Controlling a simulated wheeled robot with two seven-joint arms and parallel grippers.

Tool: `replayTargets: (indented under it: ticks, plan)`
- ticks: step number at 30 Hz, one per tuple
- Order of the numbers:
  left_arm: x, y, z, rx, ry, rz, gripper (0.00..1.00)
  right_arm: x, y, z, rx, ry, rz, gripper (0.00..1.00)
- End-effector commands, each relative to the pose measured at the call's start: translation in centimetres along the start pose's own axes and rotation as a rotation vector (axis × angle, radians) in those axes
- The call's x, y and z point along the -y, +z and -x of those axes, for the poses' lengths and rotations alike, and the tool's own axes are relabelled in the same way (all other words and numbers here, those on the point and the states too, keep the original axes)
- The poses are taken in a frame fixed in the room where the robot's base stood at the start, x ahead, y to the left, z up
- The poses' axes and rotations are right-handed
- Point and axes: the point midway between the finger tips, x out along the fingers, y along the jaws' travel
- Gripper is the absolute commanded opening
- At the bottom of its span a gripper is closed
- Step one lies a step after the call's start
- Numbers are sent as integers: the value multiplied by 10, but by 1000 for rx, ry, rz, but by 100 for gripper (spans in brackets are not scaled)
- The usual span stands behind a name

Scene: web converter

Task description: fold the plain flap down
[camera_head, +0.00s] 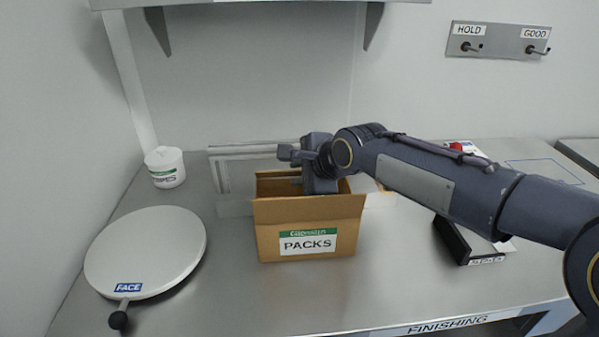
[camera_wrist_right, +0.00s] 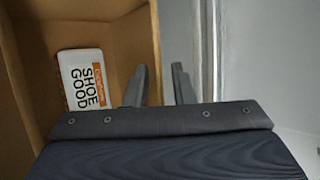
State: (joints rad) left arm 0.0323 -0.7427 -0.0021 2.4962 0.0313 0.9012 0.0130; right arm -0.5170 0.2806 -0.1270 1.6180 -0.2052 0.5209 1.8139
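An open cardboard box (camera_head: 275,212) labelled PACKS stands on the steel bench. In the head view my right gripper (camera_head: 290,167) is at its far side, fingers pointing left. In the right wrist view its two fingers (camera_wrist_right: 160,88) are apart, one on each side of a brown cardboard panel (camera_wrist_right: 155,45). A gap shows between the panel and the right-hand finger. I cannot tell whether this panel is the plain flap or a wall. A white pack (camera_wrist_right: 85,80) marked SHOE GOOD lies inside the box. My left gripper is not in view.
A white round disc (camera_head: 150,245) marked FACE and a white tub (camera_head: 165,167) are at the left. A black tray (camera_head: 462,240) is right of the box. The bench front (camera_head: 310,300) is clear.

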Motion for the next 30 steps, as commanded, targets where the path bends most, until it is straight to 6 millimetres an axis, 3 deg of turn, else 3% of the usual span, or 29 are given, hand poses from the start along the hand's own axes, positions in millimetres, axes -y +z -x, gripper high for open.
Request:
replayTargets:
  ticks: [10, 21, 30]
  plan:
    - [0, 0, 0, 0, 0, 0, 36, 1, 0, 4, 0, -2, 0, 25]
    - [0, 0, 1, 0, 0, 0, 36, 1, 0, 62, 1, -4, -1, 25]
    - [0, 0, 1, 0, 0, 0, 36, 0, 0, 78, 0, 0, 0, 25]
